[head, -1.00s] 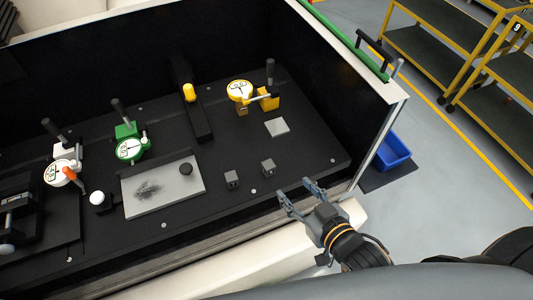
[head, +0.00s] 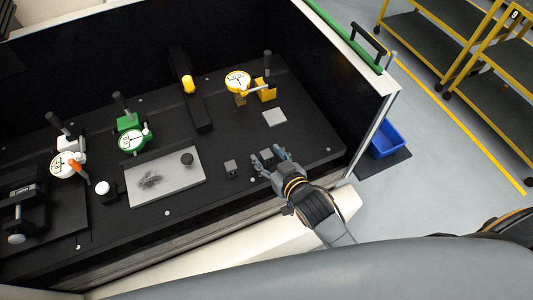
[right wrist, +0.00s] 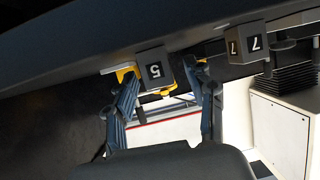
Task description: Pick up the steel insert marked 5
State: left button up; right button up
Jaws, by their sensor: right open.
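The steel insert marked 5 (right wrist: 153,70) is a small dark grey block with a white 5 on a black label in the right wrist view. In the head view it stands on the black bench top, at the fingertips of my right gripper (head: 268,156), which partly hide it. My right gripper also shows in the right wrist view (right wrist: 167,84). It is open, with one finger on each side of the insert; contact cannot be told. My left gripper is not in view.
A similar block marked 7 (right wrist: 248,43) stands beside it; it also shows in the head view (head: 231,168). A grey plate (head: 165,182) lies to the left, and a small light square (head: 275,117) and yellow dial gauge (head: 238,82) lie behind. The bench wall rises at right.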

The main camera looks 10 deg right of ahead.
aim_at(266, 153)
jog(key=shift+w+a+f, duration=0.15)
jog(key=shift+w+f, duration=0.15)
jog(key=shift+w, duration=0.3)
grip_shut()
jog(key=shift+r, duration=0.1)
jog(key=shift+r+p, duration=0.4)
jog(key=shift+p, duration=0.1)
notch_tip(266, 153, up, 3)
jog(key=p, duration=0.3)
jog(key=shift+f, duration=0.2)
jog(key=s+r+p, duration=0.5)
jog(key=s+r, duration=0.4)
jog(key=s, duration=0.5)
jog(key=shift+a+r, duration=0.3)
jog(key=shift+a, duration=0.15)
